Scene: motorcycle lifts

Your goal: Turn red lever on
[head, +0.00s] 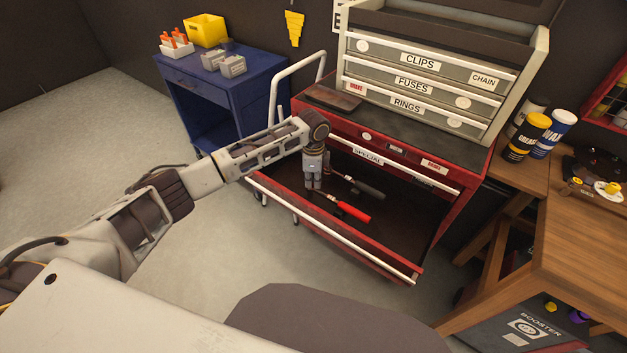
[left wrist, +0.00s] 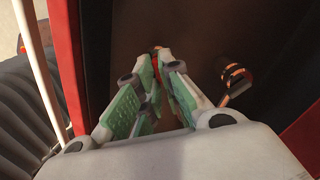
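The red-handled lever (head: 352,210) lies inside the open bottom drawer (head: 420,230) of a red tool chest. A similar lever with a dark grey handle (head: 368,190) lies just behind it. My left gripper (head: 314,187) points down into the drawer, just left of both levers. In the left wrist view its green-padded fingers (left wrist: 161,72) are close together with a narrow gap. A small red-orange part (left wrist: 156,50) shows at their tips; I cannot tell whether they touch it. An orange-and-black part (left wrist: 235,75) is to the right. My right gripper is out of view.
The drawer's front edge (head: 330,232) and the chest top (head: 420,130) bound the space around my left gripper. A blue cart (head: 225,100) stands at left, a wooden workbench (head: 575,215) at right. Grey floor is clear at left.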

